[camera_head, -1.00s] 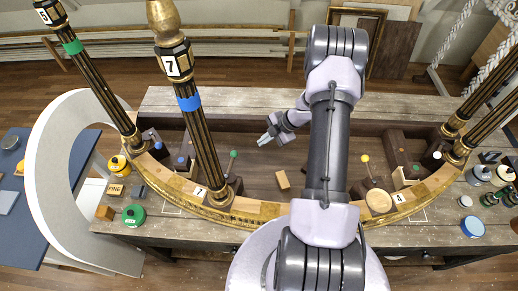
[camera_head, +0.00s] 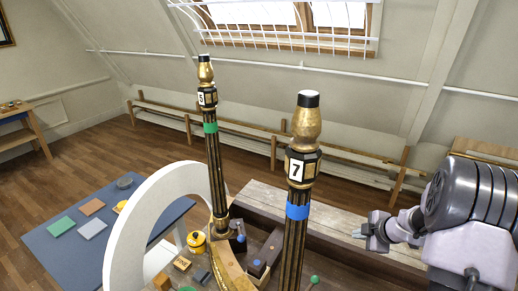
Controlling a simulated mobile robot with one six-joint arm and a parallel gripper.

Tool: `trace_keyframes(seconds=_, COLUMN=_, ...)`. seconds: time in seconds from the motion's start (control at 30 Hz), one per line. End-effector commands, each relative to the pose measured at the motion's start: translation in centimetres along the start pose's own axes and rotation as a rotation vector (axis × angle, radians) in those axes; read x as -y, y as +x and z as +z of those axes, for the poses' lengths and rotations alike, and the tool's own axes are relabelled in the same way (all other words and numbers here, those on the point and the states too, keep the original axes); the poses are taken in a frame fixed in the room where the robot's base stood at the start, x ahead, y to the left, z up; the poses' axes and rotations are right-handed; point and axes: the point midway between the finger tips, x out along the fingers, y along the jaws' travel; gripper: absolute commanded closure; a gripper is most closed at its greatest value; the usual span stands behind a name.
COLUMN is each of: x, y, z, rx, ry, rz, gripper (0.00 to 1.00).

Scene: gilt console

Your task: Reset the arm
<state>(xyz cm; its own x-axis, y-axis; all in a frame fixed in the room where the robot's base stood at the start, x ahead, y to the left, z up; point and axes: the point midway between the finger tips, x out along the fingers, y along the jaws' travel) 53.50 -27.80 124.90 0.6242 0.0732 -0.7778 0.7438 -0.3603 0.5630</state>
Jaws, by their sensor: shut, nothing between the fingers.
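My gripper (camera_head: 362,231) shows at the right of the head view, at the end of my grey and lilac arm. It hangs above the pale plank at the back of the workbench (camera_head: 350,228), to the right of the post marked 7 (camera_head: 296,190). The fingers point left and are shut with nothing held. The post marked 7 is black and gold with a blue band and stands upright. The post marked 5 (camera_head: 212,160), with a green band, stands farther back to the left.
A white arch (camera_head: 150,215) stands left of the posts. A blue table (camera_head: 75,235) with coloured squares is at the far left. Yellow pots and small blocks sit near the arch. Wooden rails (camera_head: 250,143) line the back wall. Wooden floor lies open at the left.

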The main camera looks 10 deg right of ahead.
Motion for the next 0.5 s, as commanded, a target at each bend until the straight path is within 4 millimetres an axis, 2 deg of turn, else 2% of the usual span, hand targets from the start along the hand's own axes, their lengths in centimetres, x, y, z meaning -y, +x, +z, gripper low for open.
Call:
trace_keyframes(seconds=0.03, x=-0.8, y=1.4, z=-1.2, rx=0.078, ry=0.095, rz=0.120, gripper=1.00)
trace_keyframes(seconds=0.1, x=-1.8, y=-1.0, z=-3.3, rx=0.173, ry=0.302, rz=0.269, gripper=1.00)
trace_keyframes(seconds=0.17, x=-0.1, y=-3.3, z=-5.1, rx=0.222, ry=0.503, rz=0.358, gripper=1.00)
trace_keyframes(seconds=0.2, x=2.4, y=-4.5, z=-6.2, rx=0.239, ry=0.648, rz=0.392, gripper=1.00)
trace_keyframes(seconds=0.27, x=7.7, y=-5.8, z=-8.1, rx=0.242, ry=0.873, rz=0.399, gripper=1.00)
trace_keyframes(seconds=0.3, x=11.5, y=-6.3, z=-9.3, rx=0.235, ry=1.006, rz=0.375, gripper=1.00)
trace_keyframes(seconds=0.37, x=17.1, y=-6.7, z=-11.2, rx=0.216, ry=1.179, rz=0.310, gripper=1.00)
trace_keyframes(seconds=0.4, x=20.8, y=-6.6, z=-12.4, rx=0.201, ry=1.277, rz=0.253, gripper=1.00)
trace_keyframes(seconds=0.5, x=28.6, y=-6.5, z=-15.4, rx=0.163, ry=1.462, rz=0.093, gripper=1.00)
